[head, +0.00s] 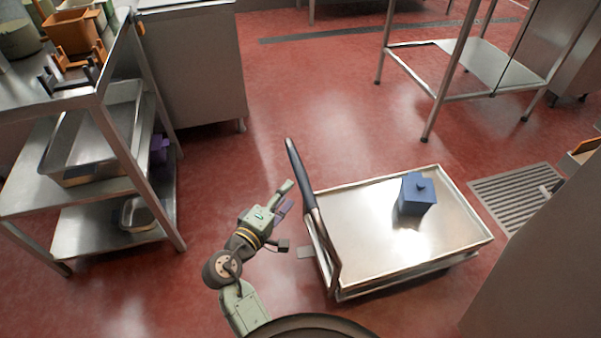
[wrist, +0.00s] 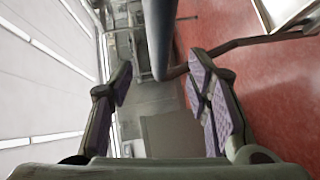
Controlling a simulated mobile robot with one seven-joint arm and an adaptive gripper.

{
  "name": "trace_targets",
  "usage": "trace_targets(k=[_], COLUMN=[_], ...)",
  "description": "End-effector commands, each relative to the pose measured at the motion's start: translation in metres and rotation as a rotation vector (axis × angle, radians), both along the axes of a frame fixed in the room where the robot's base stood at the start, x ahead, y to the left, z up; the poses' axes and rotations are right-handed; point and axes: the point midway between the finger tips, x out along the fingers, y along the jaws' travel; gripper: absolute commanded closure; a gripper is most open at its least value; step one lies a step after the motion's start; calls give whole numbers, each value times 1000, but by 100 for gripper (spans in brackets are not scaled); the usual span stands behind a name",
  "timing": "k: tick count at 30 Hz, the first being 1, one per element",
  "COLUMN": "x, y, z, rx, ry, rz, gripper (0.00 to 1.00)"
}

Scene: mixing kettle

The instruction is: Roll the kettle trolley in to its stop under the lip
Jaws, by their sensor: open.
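The trolley (head: 355,222) is a low steel platform with a raised rim, standing on the red floor. Its upright push handle (head: 300,174) has a dark grip and rises at the trolley's left end. A blue lidded box (head: 416,196) stands on the platform. My gripper (head: 284,217) is open, just left of the handle. In the wrist view, the dark handle bar (wrist: 160,35) shows between the two spread fingers, beyond the fingertips; contact is not visible. I cannot make out the kettle lip or the stop.
A shelf rack (head: 95,190) with trays and tubs stands at left. A floor drain grate (head: 515,190) lies right of the trolley, beside a large grey surface (head: 530,255) at lower right. A steel table frame (head: 440,95) stands behind. Red floor between is clear.

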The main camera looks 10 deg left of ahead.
Motion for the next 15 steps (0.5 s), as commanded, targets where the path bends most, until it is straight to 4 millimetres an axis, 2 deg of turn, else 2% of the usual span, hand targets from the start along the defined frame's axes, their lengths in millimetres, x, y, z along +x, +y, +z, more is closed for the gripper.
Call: trace_targets(k=[9, 15], x=[55, 78], y=[-23, -32], z=[-6, -10], rx=[3, 4], ry=[0, -1], rz=[0, 2], gripper=[55, 55])
